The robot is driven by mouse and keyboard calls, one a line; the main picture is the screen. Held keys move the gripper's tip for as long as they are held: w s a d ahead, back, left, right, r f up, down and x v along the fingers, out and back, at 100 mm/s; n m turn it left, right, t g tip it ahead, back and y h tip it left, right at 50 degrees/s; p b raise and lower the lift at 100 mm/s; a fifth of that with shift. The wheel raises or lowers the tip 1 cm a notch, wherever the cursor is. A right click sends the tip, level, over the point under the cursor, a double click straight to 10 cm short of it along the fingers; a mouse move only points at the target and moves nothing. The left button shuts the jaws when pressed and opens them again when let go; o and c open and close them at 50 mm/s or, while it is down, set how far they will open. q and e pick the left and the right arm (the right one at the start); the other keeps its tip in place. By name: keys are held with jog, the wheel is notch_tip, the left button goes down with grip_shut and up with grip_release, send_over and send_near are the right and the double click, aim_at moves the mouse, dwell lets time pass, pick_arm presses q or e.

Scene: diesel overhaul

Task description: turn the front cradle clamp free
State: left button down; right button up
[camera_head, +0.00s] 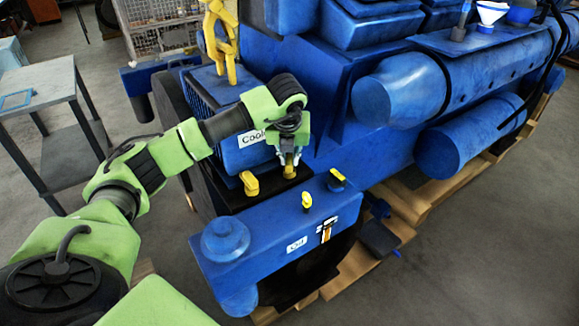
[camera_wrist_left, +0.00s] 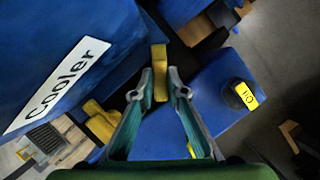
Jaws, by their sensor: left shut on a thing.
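My left gripper (camera_head: 290,159) reaches down in front of the blue cooler (camera_head: 243,152). Its fingers are shut on a yellow clamp handle (camera_wrist_left: 159,72), which stands up between the fingertips in the left wrist view. In the head view only a little yellow (camera_head: 289,173) shows below the fingertips, over the black cradle. A second yellow clamp (camera_head: 249,183) sits on the cradle to the left; it also shows in the left wrist view (camera_wrist_left: 101,122). How far the gripped clamp is turned I cannot tell. My right gripper is not in view.
The blue oil tank (camera_head: 272,240), with small yellow handles (camera_head: 306,201) on top, stands in front of the cradle. A yellow chain hook (camera_head: 220,40) hangs behind the cooler. The large blue engine (camera_head: 400,90) fills the right. A grey table (camera_head: 45,85) stands at left.

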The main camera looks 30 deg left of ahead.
pick_arm(q)
jog(key=m+b, duration=0.1)
jog(key=m+h+b, duration=0.1)
jog(key=m, duration=0.1)
jog(key=shift+a+f+t, duration=0.1)
jog(key=shift+f+t, duration=0.1)
jog(key=shift+t, duration=0.1)
jog(key=m+h+b, duration=0.1)
jog(key=m+b, duration=0.1)
jog(key=m, duration=0.1)
jog(key=shift+r, duration=0.1)
jog(key=shift+r+m+h+b, duration=0.15)
jog(key=shift+m+h+b, duration=0.55)
jog(key=shift+m, duration=1.5)
jog(key=shift+h, duration=0.3)
jog(key=c, duration=2)
grip_release()
